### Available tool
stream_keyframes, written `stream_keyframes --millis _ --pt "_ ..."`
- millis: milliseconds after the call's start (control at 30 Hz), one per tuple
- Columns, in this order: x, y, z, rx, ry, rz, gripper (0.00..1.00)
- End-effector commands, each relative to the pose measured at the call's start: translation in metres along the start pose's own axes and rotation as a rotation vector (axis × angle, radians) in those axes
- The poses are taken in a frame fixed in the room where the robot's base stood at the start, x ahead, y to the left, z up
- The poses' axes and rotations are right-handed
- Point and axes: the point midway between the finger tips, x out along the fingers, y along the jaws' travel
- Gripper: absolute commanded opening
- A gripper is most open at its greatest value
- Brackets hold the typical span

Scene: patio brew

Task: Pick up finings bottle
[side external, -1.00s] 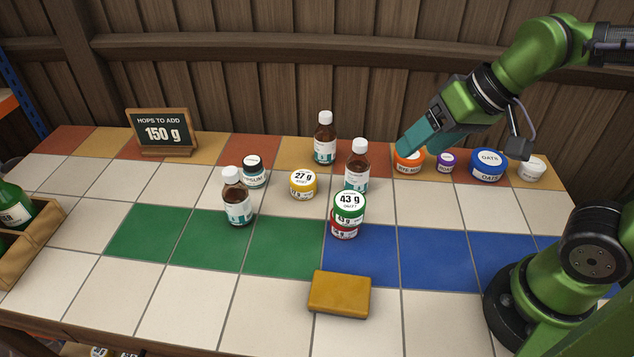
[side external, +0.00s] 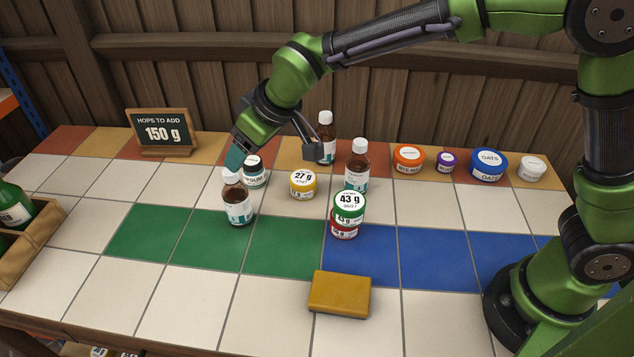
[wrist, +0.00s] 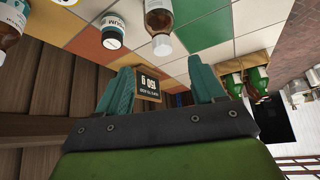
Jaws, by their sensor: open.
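Three brown bottles with white caps and white-and-teal labels stand upright on the tiles; I cannot read which one says finings. One bottle (side external: 237,203) is at front left, one (side external: 355,170) is right of centre and one (side external: 326,140) is at the back. My gripper (side external: 236,160) is open and empty, its tips at the cap of the front-left bottle in the side view. In the wrist view my gripper (wrist: 163,88) is spread, and a white-capped bottle (wrist: 158,16) lies beyond the tips, not between them.
A gypsum jar (side external: 254,173) stands close beside the front-left bottle. A yellow 27 g tub (side external: 303,186) and stacked tubs, the top one green (side external: 349,208), are to the right. A hops sign (side external: 162,134) stands at the back left. A yellow sponge-like block (side external: 339,294) lies in front. The green tiles are mostly clear.

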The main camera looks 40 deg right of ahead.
Motion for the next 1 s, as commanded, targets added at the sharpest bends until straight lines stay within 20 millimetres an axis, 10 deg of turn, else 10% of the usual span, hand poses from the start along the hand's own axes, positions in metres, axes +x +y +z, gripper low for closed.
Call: stream_keyframes --millis 233,1000 --pt "0.050 0.001 0.000 0.002 -0.002 0.001 0.68" --pt "0.115 -0.004 -0.004 0.002 0.001 -0.001 0.68"
